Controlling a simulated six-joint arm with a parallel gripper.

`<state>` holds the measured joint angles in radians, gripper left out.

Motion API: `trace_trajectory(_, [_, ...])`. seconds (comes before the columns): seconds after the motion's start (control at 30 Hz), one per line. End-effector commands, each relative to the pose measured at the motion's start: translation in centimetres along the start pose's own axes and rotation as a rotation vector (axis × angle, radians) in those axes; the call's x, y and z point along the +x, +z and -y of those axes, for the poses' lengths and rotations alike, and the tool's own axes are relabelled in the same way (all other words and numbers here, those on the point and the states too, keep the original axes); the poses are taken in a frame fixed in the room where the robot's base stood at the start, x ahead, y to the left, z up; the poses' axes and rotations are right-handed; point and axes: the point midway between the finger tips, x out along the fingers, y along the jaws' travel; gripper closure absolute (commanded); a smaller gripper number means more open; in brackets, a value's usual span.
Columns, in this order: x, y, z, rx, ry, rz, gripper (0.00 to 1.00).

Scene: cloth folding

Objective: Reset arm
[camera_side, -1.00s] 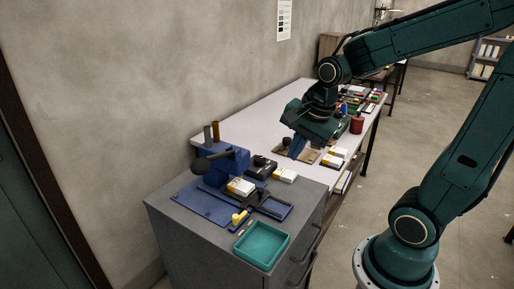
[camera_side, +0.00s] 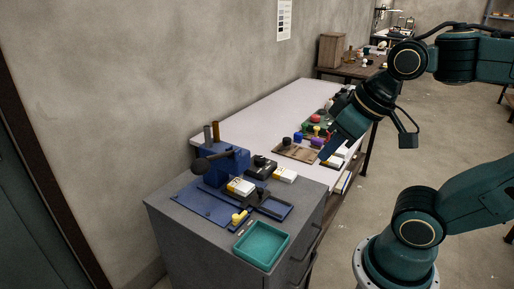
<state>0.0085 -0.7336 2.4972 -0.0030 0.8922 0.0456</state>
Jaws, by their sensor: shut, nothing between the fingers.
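My gripper (camera_side: 328,153) hangs from my dark green arm at the right of the view. The fingers are shut and hold nothing. I cannot tell the exact height of the fingertips above the table. No cloth is clearly seen.
A grey cabinet (camera_side: 165,213) stands in front, bearing a blue press (camera_side: 222,163), a teal tray (camera_side: 262,246) and white-and-yellow boxes (camera_side: 240,187). Small coloured items, including a purple one (camera_side: 318,142), lie near my gripper. The table's middle is clear.

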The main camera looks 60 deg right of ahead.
Motion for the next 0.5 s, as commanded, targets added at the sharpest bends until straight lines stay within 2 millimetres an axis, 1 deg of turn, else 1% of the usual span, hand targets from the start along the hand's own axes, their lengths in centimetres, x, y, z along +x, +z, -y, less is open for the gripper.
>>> trace_trajectory(0.17, [-0.26, 0.28, 0.1, -0.053, -0.003, -0.006, 1.0])
trace_trajectory(0.5, [-0.25, 0.26, 0.09, -0.052, -0.002, -0.006, 1.0])
